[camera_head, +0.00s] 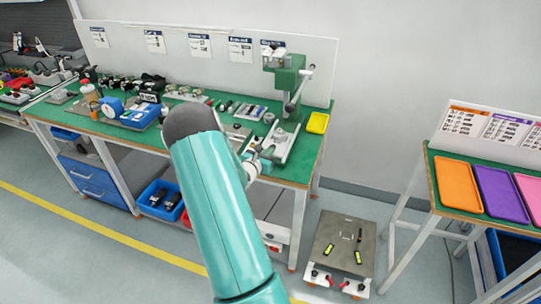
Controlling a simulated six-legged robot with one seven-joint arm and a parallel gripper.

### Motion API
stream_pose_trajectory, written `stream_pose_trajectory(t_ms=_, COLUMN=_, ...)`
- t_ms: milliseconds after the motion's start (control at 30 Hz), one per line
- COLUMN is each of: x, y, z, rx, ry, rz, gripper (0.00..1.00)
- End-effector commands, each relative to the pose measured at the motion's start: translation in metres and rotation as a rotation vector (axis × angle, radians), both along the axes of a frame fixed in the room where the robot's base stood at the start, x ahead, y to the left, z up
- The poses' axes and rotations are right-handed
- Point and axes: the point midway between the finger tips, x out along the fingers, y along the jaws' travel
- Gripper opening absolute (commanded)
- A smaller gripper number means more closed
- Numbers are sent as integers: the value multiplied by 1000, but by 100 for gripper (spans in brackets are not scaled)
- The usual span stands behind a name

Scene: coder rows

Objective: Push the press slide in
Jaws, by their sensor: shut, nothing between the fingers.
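The green press (287,82) stands upright at the right end of the long workbench, on a grey base (282,150). A lever is on its right side. The press slide is too small to tell apart from the base and the parts around it. My teal arm fills the middle foreground. My gripper (262,158) shows small just right of the arm, at the front left of the press base. It is shut, with nothing seen in it. The arm hides part of the bench, and I cannot tell whether the gripper touches the press.
A yellow tray (317,123) lies right of the press. Several tools and a blue bin (141,115) cover the green bench top (75,116) to the left. A low cart (340,245) stands on the floor. A table with orange (457,184) and purple trays is at right.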

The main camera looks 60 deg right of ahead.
Motion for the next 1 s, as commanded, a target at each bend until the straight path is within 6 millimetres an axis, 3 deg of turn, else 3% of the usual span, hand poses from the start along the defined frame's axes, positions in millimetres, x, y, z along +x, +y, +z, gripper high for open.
stream_pose_trajectory(t_ms=500, x=25, y=-80, z=-1, rx=0, ry=0, rz=3, gripper=0)
stream_pose_trajectory(t_ms=1000, x=24, y=-90, z=2, rx=-2, ry=1, rz=5, gripper=0)
